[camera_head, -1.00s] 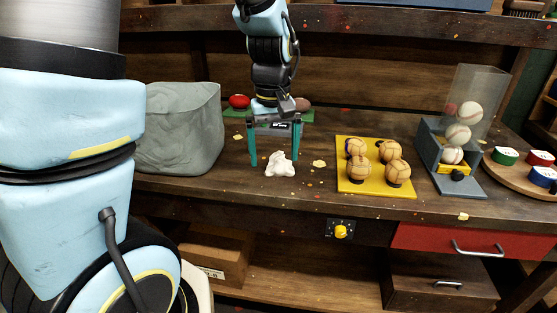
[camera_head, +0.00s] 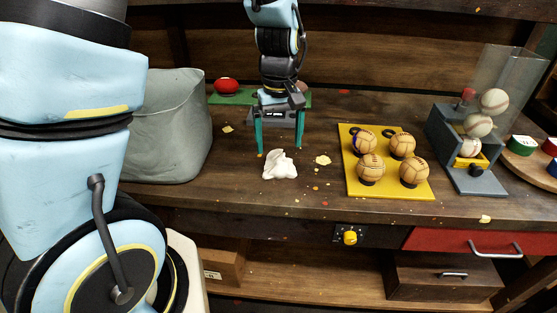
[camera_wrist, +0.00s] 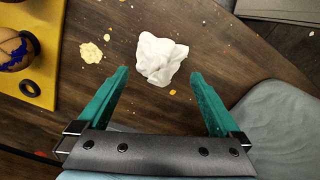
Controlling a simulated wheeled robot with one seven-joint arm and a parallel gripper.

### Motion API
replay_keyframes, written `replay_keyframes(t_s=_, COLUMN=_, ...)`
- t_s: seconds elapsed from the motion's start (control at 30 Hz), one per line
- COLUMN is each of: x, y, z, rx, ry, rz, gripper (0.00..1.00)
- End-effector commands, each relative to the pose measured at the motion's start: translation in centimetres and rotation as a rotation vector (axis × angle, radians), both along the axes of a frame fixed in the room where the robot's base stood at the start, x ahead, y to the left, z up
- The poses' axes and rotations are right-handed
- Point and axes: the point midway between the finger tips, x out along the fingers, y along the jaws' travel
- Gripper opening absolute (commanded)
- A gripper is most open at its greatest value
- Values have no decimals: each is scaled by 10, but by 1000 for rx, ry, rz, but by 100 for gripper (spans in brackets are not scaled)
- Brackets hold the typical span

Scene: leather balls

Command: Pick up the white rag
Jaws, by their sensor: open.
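The white rag (camera_head: 280,165) lies crumpled on the dark wooden bench, near its front edge. In the wrist view the rag (camera_wrist: 160,59) lies just beyond the fingertips, roughly centred between them. My gripper (camera_head: 279,150) has two green fingers, spread wide apart and pointing down, and is empty. In the head view its fingertips are just behind the rag and above it; the exact height is hard to tell. The wrist view shows the open fingers (camera_wrist: 160,72) with nothing between them.
A grey bin (camera_head: 165,130) stands left of the rag. A yellow board (camera_head: 395,190) with several leather balls (camera_head: 371,168) is to the right. Behind are a green mat (camera_head: 232,98) with a red ball (camera_head: 227,86). A ball dispenser (camera_head: 462,140) stands further right. Small yellow scraps (camera_head: 322,160) lie about.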

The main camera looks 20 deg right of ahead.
Motion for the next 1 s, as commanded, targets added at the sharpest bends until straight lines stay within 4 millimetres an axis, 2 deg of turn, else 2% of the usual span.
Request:
replay_keyframes(t_s=0.27, x=0, y=0, z=-19, rx=2, ry=2, rz=1, gripper=100)
replay_keyframes(t_s=0.6, x=2, y=-1, z=-59, rx=1, ry=0, rz=1, gripper=100)
replay_keyframes(t_s=0.9, x=2, y=-1, z=-63, rx=0, ry=-1, rz=0, gripper=100)
replay_keyframes(t_s=1.0, x=2, y=-1, z=-63, rx=0, ry=-1, rz=0, gripper=89)
